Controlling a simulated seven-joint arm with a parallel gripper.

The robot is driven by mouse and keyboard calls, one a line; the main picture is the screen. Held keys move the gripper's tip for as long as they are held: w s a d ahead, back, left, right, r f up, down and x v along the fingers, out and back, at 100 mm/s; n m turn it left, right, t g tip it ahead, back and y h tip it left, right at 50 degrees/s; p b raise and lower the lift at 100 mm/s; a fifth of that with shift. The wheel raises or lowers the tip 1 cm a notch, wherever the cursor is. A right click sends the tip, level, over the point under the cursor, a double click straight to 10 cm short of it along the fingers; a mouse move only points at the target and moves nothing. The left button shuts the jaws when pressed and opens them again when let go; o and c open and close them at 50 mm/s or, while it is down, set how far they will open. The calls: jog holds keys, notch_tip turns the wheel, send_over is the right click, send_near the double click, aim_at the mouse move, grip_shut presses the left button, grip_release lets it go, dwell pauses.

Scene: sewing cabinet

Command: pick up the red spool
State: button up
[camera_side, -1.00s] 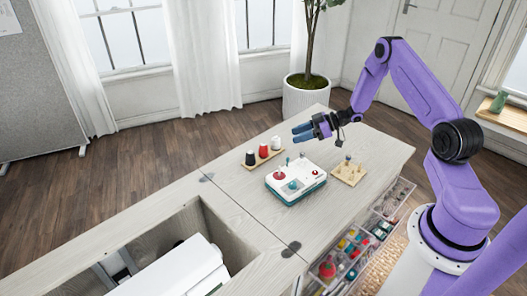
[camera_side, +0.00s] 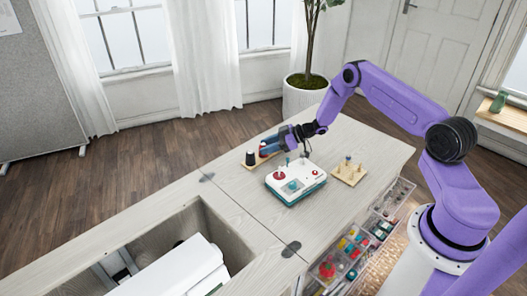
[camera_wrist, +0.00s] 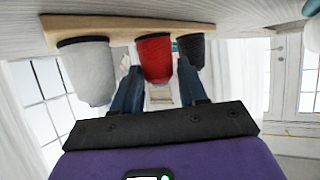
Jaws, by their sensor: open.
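The red spool (camera_wrist: 154,58) stands on a narrow wooden rack (camera_wrist: 125,26), between a white spool (camera_wrist: 88,70) and a black spool (camera_wrist: 191,50). The wrist view shows the rack upside down. My gripper (camera_wrist: 160,76) is open, with one blue finger on each side of the red spool, in the gaps to its neighbours. I cannot tell whether the fingers touch any spool. In the side view my gripper (camera_side: 268,149) is low at the rack, and its fingers hide most of the red spool. The black spool (camera_side: 250,158) shows left of the fingers; the white one is hidden.
A white and teal box (camera_side: 296,183) with knobs stands in front of the rack, near my wrist. A small wooden peg board (camera_side: 348,174) stands to its right. The tabletop (camera_side: 235,197) left of the box is clear, up to a cabinet opening (camera_side: 216,232).

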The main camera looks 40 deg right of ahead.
jog(key=shift+w+a, duration=0.1)
jog(key=c, duration=0.7)
jog(key=shift+o, duration=0.2)
